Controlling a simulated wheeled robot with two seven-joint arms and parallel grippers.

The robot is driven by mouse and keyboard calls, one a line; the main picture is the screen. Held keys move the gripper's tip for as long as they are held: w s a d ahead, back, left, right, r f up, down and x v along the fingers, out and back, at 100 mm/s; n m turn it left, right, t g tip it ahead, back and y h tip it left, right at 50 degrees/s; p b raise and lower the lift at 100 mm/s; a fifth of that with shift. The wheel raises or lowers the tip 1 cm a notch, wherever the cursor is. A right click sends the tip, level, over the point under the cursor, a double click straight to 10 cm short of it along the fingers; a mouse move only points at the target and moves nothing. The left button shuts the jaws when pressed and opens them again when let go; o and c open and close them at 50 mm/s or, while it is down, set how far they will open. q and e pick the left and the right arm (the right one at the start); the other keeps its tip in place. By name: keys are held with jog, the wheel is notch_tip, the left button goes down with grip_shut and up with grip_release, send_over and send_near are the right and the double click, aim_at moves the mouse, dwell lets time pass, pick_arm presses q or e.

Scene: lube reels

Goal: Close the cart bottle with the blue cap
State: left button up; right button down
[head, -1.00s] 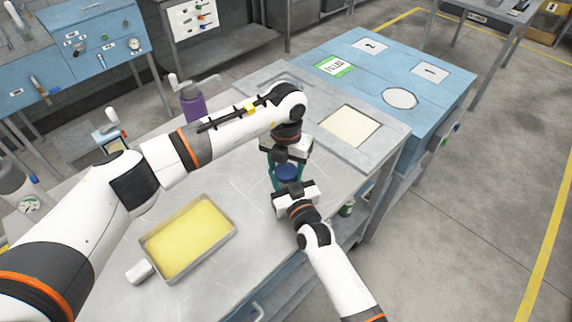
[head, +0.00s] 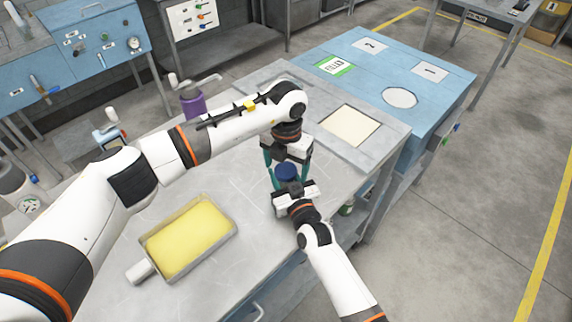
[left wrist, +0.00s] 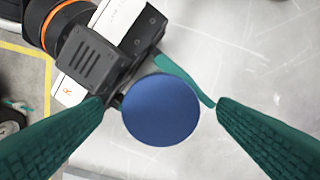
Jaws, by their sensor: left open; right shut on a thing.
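The blue cap (head: 287,172) shows as a round disc seen from above in the left wrist view (left wrist: 160,108). The bottle under it is hidden by the cap and the grippers, so I cannot tell how the cap sits on it. My left gripper (head: 289,172) points down over the cap, open, with its green fingers on either side. In the left wrist view gaps show between the cap and both fingers. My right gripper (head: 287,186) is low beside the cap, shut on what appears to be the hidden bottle.
A tray of yellow material (head: 188,238) lies on the grey worktable (head: 245,275). A purple container (head: 193,104) stands at the table's far left. A blue cart (head: 440,90) with marked spots adjoins the far right. A small green can (head: 347,208) shows below the table's right edge.

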pick_arm(q)
notch_tip(320, 180, up, 12)
dwell(0.4)
jog(key=shift+f, duration=0.1)
pick_arm(e)
jog(key=c, duration=0.7)
grip_release()
jog(key=shift+c, duration=0.2)
jog(key=shift+s, duration=0.1)
pick_arm(q)
jog(key=shift+f+b, duration=0.65)
pick_arm(e)
jog(key=v, duration=1.1)
jog(key=shift+s+d, duration=0.2)
jog(key=shift+s, duration=0.15)
jog(key=shift+f, duration=0.1)
